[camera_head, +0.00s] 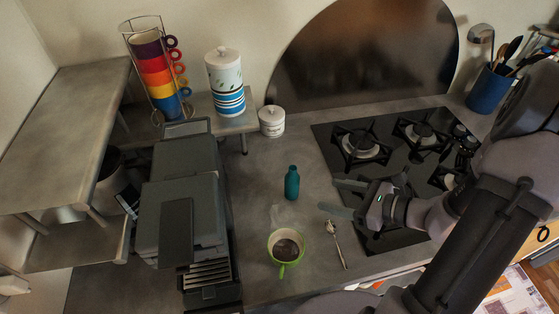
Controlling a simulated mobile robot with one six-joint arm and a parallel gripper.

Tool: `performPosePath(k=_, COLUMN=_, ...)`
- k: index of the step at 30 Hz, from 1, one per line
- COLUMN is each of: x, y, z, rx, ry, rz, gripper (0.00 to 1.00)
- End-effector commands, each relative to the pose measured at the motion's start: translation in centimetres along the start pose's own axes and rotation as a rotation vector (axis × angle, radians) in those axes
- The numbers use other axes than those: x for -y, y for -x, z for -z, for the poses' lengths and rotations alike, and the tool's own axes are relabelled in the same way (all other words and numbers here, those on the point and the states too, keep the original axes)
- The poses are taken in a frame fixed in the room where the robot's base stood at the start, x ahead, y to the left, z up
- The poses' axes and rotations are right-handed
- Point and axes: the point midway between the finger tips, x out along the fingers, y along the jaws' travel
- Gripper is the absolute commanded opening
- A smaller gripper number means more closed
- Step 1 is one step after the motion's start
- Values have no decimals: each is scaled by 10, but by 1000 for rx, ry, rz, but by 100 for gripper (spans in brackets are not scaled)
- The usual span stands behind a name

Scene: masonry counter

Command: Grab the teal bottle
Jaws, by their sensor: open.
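The teal bottle (292,184) stands upright on the grey counter, left of the stove. My gripper (334,197) is to the right of the bottle, with its two fingers spread and pointing left toward it. The gripper is open and nothing shows between the fingers. A gap of counter shows between the fingertips and the bottle.
A green cup (286,246) with dark contents and a spoon (334,243) lie nearer the front edge. A dark grey appliance (186,205) stands left of the bottle. A small white jar (271,121) stands behind. The gas stove (385,150) is at right.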

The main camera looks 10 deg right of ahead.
Motion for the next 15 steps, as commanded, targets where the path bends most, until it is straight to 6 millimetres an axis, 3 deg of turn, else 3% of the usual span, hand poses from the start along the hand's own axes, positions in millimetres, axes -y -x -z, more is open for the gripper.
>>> performPosePath(k=6, x=-3, y=-66, z=5, rx=-2, ry=5, rz=-10, gripper=63)
performPosePath(k=9, x=-3, y=-91, z=5, rx=-3, ry=5, rz=-10, gripper=63)
performPosePath(k=15, x=-2, y=-114, z=3, rx=-3, ry=5, rz=-7, gripper=63)
